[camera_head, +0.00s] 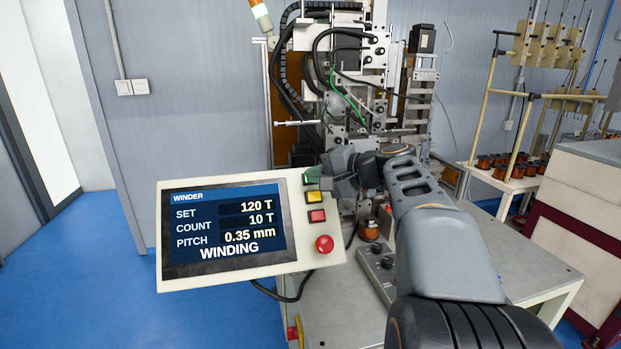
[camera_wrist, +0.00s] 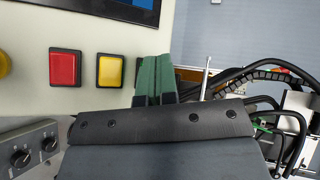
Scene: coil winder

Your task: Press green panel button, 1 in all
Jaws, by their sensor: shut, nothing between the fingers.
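The control panel (camera_head: 166,228) faces me at the left of the head view, with a lit screen (camera_head: 225,228) reading "WINDING", set 120 T and count 10 T. A yellow button (camera_head: 314,197) and a red button (camera_head: 317,216) are in a column at its right side. The green button's place is above the yellow one, behind my gripper (camera_head: 313,175). I cannot separate button from green fingertips there. In the wrist view my gripper (camera_wrist: 154,60) is shut and empty, its green fingers covering the spot right of the yellow button (camera_wrist: 110,70). Contact cannot be told.
The winding machine (camera_head: 350,80) with cables stands behind the panel. A grey control box with knobs (camera_head: 378,270) is on the table (camera_head: 345,320). A spool rack (camera_head: 520,165) is at the right.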

